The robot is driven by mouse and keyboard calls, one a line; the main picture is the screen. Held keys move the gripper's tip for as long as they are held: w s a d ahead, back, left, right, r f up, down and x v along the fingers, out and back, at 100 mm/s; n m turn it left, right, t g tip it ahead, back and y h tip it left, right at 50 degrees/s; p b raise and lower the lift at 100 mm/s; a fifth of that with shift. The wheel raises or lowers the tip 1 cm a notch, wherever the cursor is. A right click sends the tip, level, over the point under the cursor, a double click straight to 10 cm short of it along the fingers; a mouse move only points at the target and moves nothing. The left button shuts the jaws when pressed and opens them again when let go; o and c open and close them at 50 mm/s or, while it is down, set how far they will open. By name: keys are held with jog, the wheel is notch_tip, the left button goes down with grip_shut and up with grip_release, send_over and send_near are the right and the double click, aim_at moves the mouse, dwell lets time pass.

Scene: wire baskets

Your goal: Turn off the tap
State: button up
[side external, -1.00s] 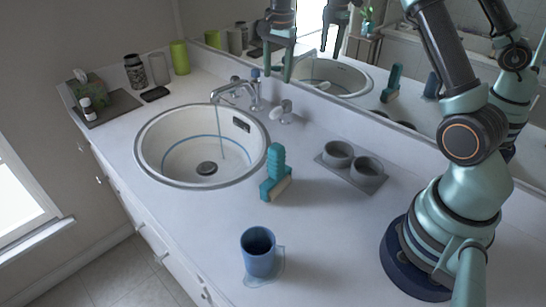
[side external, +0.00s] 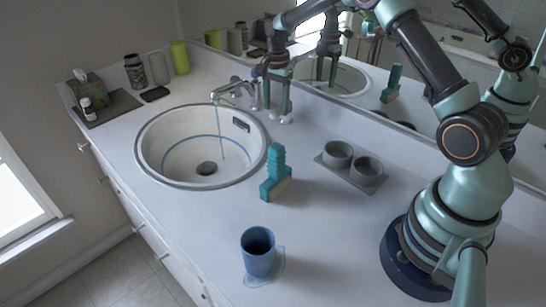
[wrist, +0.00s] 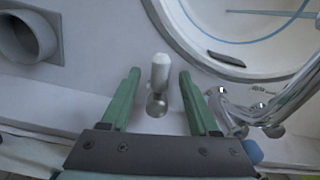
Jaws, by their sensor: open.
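The chrome tap (side external: 232,88) stands at the back of the round basin. A thin stream of water (side external: 220,135) runs from its spout into the basin. The tap's chrome body (wrist: 285,112) also shows at the right of the wrist view. A small chrome handle with a pale lever (wrist: 160,70) stands to the left of it there. My gripper (side external: 277,113) is open and low over the counter at the tap's right, its fingers (wrist: 159,84) on either side of the handle with gaps. In the side view the fingers largely hide the handle.
The basin rim (side external: 150,175) lies left of my gripper. A teal brush (side external: 275,175), two grey cups (side external: 338,153) on a tray and a blue cup (side external: 258,252) in a small puddle stand on the counter. The mirror is close behind. The front counter is mostly clear.

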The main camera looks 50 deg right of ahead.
jog(key=shift+f, duration=0.5)
grip_shut()
dwell(1.2)
